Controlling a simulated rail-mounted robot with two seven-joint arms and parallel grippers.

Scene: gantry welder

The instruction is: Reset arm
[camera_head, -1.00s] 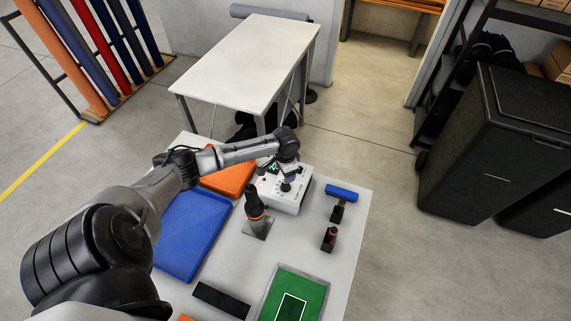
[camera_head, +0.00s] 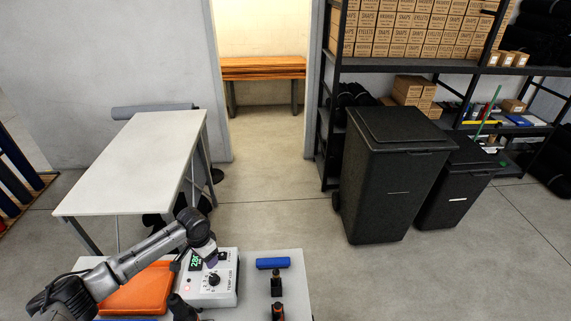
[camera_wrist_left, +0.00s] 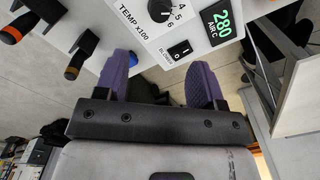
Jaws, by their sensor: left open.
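My left arm reaches in from the lower left in the head view. Its gripper (camera_head: 207,255) is at the white control box (camera_head: 222,290), over its upper part. In the left wrist view the two purple fingers (camera_wrist_left: 161,84) are spread apart with nothing between them. Past them the box's panel (camera_wrist_left: 150,40) shows a dial (camera_wrist_left: 161,9), a blower rocker switch (camera_wrist_left: 180,50) and a green display reading 280 (camera_wrist_left: 221,22). I cannot tell whether a finger touches the box. My right gripper is not in view.
An orange tray (camera_head: 138,291) lies left of the box. A blue-topped tool (camera_head: 273,263) and other small tools stand to its right. A white table (camera_head: 135,165) is behind. Black bins (camera_head: 395,180) stand right, by shelves of boxes. The floor between is clear.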

